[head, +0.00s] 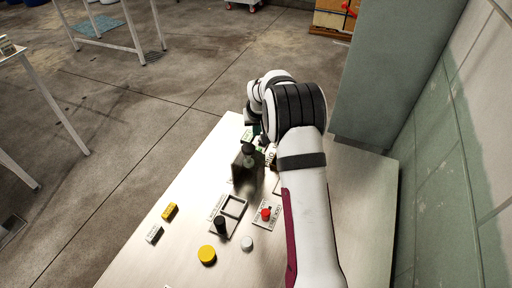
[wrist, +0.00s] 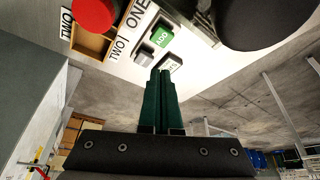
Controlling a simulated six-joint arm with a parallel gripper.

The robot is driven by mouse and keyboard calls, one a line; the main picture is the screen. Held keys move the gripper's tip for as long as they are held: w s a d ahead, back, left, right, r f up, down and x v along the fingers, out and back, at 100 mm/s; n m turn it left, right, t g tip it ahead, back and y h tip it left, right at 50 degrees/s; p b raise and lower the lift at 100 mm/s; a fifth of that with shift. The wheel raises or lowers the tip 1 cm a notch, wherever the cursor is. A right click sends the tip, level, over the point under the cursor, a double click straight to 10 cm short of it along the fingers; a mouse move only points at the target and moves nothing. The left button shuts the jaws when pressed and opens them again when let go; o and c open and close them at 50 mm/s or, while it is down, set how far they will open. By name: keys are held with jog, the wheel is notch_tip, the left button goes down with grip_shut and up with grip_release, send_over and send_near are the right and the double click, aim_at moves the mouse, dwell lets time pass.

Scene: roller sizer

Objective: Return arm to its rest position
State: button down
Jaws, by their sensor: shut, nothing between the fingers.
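My arm reaches out over the table (head: 190,185) in the head view, and its bent wrist hides part of the far end. My gripper (wrist: 158,72) shows in the wrist view with its two dark green fingers pressed together and nothing between them. The fingertips overlap the view of a labelled panel with a green button (wrist: 160,37) and a grey button (wrist: 143,58); I cannot tell the gap. In the head view the fingers are mostly hidden near the metal box (head: 246,172).
A dark knob (head: 248,149) tops the metal box. A black-handled piece (head: 221,226), red knob (head: 266,213), yellow block (head: 169,211), grey block (head: 153,234), yellow disc (head: 207,255) and white disc (head: 247,243) occupy the nearer table. A grey-green cabinet (head: 385,70) stands behind, right.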

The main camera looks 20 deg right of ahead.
jog(key=s+a+r+t+y, duration=0.1)
jog(key=s+a+r, duration=0.6)
jog(key=s+r, duration=0.35)
jog(key=s+a+r+t+y, duration=0.1)
jog(key=s+a+r, duration=0.5)
jog(key=s+r, duration=0.4)
jog(key=s+a+m+y, duration=0.1)
jog(key=s+a, duration=0.4)
jog(key=s, duration=0.7)
jog(key=s+f+m+g, duration=0.1)
jog(key=s+f+g, duration=0.5)
jog(key=s+f, duration=0.2)
jog(key=shift+s+d+m+g, duration=0.3)
jog(key=shift+s, duration=0.75)
